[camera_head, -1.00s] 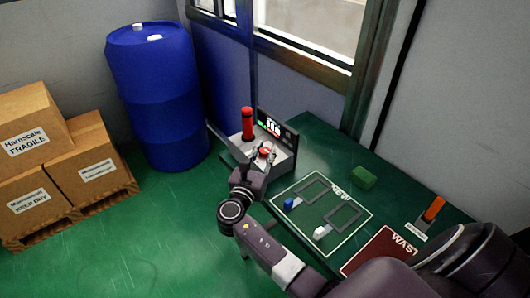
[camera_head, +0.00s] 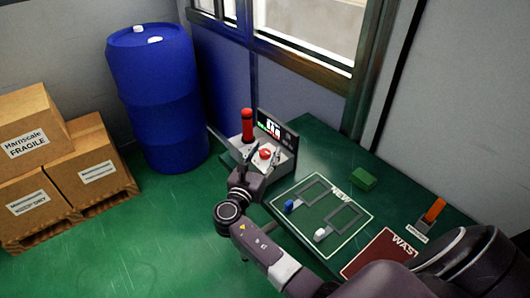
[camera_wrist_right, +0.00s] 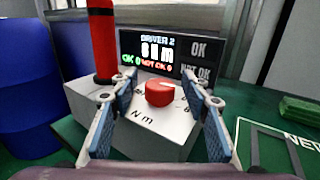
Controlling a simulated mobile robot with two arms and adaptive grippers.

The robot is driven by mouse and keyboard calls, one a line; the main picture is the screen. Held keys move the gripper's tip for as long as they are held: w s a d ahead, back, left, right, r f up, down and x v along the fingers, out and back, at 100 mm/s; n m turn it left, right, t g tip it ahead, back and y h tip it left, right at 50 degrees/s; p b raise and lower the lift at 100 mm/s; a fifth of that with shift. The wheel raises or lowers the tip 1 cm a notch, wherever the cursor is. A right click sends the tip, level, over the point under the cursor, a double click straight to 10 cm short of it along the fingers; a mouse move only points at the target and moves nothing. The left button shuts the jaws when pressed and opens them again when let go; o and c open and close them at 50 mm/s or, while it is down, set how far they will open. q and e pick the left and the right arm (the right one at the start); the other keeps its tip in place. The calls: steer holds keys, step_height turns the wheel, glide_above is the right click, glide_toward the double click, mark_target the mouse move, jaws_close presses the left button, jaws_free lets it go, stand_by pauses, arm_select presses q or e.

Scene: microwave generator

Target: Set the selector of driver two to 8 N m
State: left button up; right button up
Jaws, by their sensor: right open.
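The driver two unit is a light grey box (camera_wrist_right: 143,130) with a red round selector (camera_wrist_right: 160,93) on its sloped top. The selector has a pale pointer mark, which points toward the upper right. The dark display (camera_wrist_right: 160,55) reads "DRIVER 2" and a value in N m that looks like 8, though it is blurred. My right gripper (camera_wrist_right: 160,101) is open and empty, its blue-padded fingers to either side of the selector in the wrist view. In the head view my right gripper (camera_head: 260,173) is in front of the box, apart from the selector (camera_head: 265,154). My left gripper is not in view.
A red upright cylinder (camera_head: 247,126) stands at the box's left. On the green table are a mat marked NEW (camera_head: 296,226), a green block (camera_head: 363,179), a red WASTE mat (camera_head: 376,256) and an orange-handled item (camera_head: 433,211). A blue drum (camera_head: 158,100) stands left.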

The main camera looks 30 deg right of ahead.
steer(key=v, duration=1.2)
